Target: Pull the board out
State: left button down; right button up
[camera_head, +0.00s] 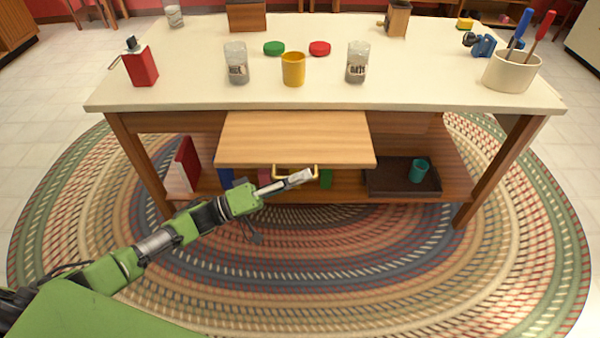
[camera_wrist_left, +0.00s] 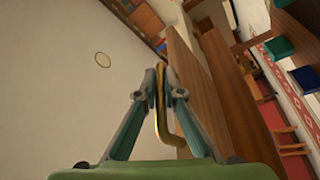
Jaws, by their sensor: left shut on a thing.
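The wooden board (camera_head: 295,138) sticks out from under the white tabletop of the kitchen table, toward me. A brass handle (camera_head: 283,172) is on its front edge. My left gripper (camera_head: 302,177) is at the handle's right part. In the left wrist view, my left gripper (camera_wrist_left: 161,78) has its fingers shut on the brass handle (camera_wrist_left: 168,125), with the wooden board (camera_wrist_left: 190,75) just beyond. My right gripper is not in view.
On the tabletop (camera_head: 200,90) stand a yellow cup (camera_head: 293,68), two glass jars, a red grinder-like can (camera_head: 140,66) and a utensil crock (camera_head: 511,72). The lower shelf holds a dark tray (camera_head: 385,182) with a teal cup (camera_head: 419,169). A braided rug (camera_head: 330,270) covers the clear floor in front.

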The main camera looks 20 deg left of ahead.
pick_arm(q)
jog(key=shift+f, duration=0.1)
jog(key=c, duration=2.2)
grip_release()
jog(key=shift+o, duration=0.2)
jog(key=shift+s+a, duration=0.1)
jog(key=v, duration=1.2)
